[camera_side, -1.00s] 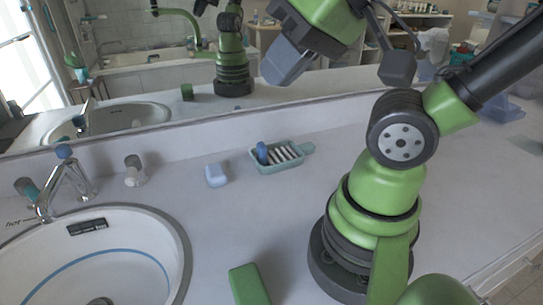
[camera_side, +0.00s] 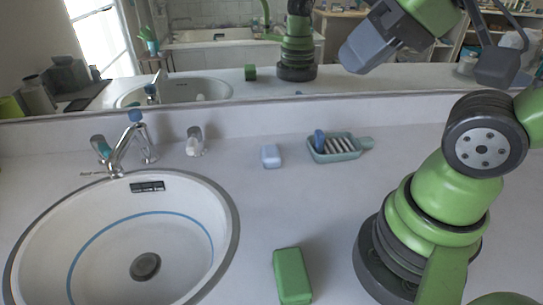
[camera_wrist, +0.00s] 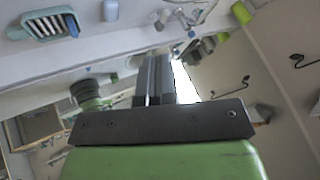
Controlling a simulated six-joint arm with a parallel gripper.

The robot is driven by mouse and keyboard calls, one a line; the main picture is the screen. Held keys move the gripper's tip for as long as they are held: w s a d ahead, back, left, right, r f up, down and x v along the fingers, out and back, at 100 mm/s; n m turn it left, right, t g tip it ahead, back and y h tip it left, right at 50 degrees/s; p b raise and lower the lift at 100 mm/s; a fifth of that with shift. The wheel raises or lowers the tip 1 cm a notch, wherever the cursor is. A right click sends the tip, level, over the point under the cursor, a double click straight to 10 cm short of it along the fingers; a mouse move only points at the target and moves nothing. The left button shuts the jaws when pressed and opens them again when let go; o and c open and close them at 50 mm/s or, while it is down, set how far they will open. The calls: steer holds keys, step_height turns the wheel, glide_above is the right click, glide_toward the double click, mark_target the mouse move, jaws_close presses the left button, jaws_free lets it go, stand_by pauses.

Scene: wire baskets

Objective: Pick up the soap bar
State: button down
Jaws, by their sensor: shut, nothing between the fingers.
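Two plain blocks lie on the white counter, and I cannot tell for sure which is the soap bar. One is a green block (camera_side: 292,276) at the front, left of my base. The other is a small pale blue block (camera_side: 271,156) near the back wall; it also shows at the top of the wrist view (camera_wrist: 110,10). My gripper (camera_side: 354,62) is high above the counter at the back, in front of the mirror and apart from both blocks. Its fingers (camera_wrist: 155,62) are together and empty in the wrist view.
A teal slatted dish (camera_side: 347,157) holding a blue item stands right of the pale blue block. A sink (camera_side: 222,215) with a tap (camera_side: 122,150) is at the left. The mirror (camera_side: 215,98) runs along the back. The counter between the blocks is clear.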

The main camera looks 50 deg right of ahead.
steer(key=shift+c, duration=2)
jaws_free()
steer(key=shift+w, duration=0.1)
steer(key=w+a+f+n, duration=0.35)
steer(key=w+n, duration=0.35)
steer(key=w, duration=0.4)
steer(key=n+t+h, duration=0.2)
steer(key=n+h, duration=0.9)
steer(key=n, duration=1.1)
glide_toward(272, 159)
steer(key=shift+w, duration=0.45)
steer(key=shift+s+d+f+n, duration=0.25)
steer(key=shift+s+f+n, duration=0.1)
steer(key=shift+n, duration=0.55)
steer(key=shift+h, duration=0.3)
steer(key=shift+x, duration=4.95)
